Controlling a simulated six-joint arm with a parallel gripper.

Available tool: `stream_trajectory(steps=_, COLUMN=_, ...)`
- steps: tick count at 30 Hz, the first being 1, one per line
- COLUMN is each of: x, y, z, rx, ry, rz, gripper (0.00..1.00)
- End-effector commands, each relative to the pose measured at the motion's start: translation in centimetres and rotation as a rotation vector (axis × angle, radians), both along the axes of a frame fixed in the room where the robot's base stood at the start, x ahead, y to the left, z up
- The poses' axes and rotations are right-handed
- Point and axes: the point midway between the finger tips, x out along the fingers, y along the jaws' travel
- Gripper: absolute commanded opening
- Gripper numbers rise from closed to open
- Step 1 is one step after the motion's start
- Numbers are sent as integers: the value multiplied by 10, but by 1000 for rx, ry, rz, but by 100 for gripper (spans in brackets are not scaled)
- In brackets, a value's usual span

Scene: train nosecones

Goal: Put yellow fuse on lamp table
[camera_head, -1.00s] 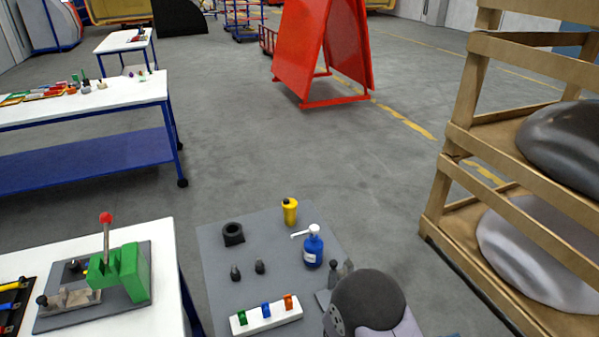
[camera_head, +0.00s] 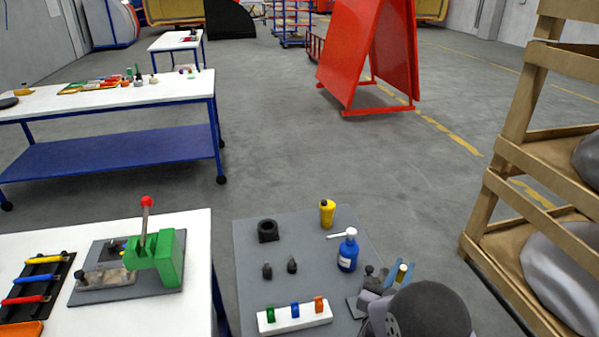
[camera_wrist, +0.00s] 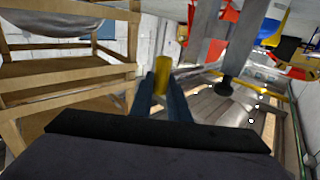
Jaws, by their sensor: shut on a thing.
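My gripper (camera_head: 402,272) has blue fingers and is shut on a small yellow piece, which I take for the yellow fuse (camera_head: 401,275). In the wrist view the fuse (camera_wrist: 162,75) stands out between the two finger tips (camera_wrist: 163,88). The gripper is at the right edge of the grey top in front of me. No lamp can be made out, so I cannot tell which table is the lamp table. A white table (camera_head: 200,226) is at the near left. Another white table (camera_head: 180,90) with a blue lower shelf stands farther back.
The grey top (camera_head: 250,275) carries a white block (camera_head: 295,318) with coloured pieces, a blue bottle (camera_head: 348,252), a yellow container (camera_head: 327,214) and a black ring (camera_head: 268,231). A wooden rack (camera_head: 500,150) stands at right. Open floor lies ahead, before a red panel stand (camera_head: 370,60).

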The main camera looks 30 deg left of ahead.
Motion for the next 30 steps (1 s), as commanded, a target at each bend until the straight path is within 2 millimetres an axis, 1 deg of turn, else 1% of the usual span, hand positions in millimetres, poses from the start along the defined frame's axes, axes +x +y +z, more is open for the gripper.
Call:
stream_trajectory(steps=1, x=3, y=19, z=4, rx=3, ry=-3, rz=65, gripper=0)
stream_trajectory(steps=3, x=4, y=45, z=10, rx=4, ry=-5, rz=157, gripper=0)
stream_trajectory(steps=8, x=-1, y=104, z=24, rx=1, ry=-5, rz=367, gripper=0)
stream_trajectory(steps=9, x=-5, y=120, z=28, rx=2, ry=-3, rz=422, gripper=0)
stream_trajectory(steps=11, x=-14, y=144, z=31, rx=0, ry=-3, rz=505, gripper=0)
stream_trajectory(steps=12, x=-22, y=161, z=33, rx=2, ry=-2, rz=559, gripper=0)
stream_trajectory(steps=14, x=-36, y=186, z=35, rx=1, ry=-2, rz=640, gripper=0)
stream_trajectory(steps=15, x=-47, y=202, z=36, rx=1, ry=-2, rz=692, gripper=0)
stream_trajectory(steps=17, x=-64, y=226, z=37, rx=1, ry=-1, rz=770, gripper=0)
stream_trajectory(steps=18, x=-77, y=242, z=38, rx=0, ry=-1, rz=823, gripper=0)
stream_trajectory(steps=20, x=-96, y=263, z=39, rx=-1, ry=-2, rz=900, gripper=0)
stream_trajectory(steps=21, x=-110, y=278, z=39, rx=-1, ry=-1, rz=951, gripper=0)
stream_trajectory(steps=23, x=-132, y=298, z=40, rx=-1, ry=-2, rz=1028, gripper=0)
stream_trajectory(steps=24, x=-147, y=310, z=40, rx=-1, ry=-2, rz=1078, gripper=0)
stream_trajectory(steps=26, x=-171, y=328, z=40, rx=-1, ry=-1, rz=1154, gripper=0)
stream_trajectory(steps=27, x=-187, y=339, z=40, rx=0, ry=-1, rz=1205, gripper=0)
stream_trajectory(steps=29, x=-213, y=354, z=39, rx=-1, ry=0, rz=1280, gripper=0)
stream_trajectory(steps=30, x=-230, y=364, z=39, rx=0, ry=-1, rz=1330, gripper=0)
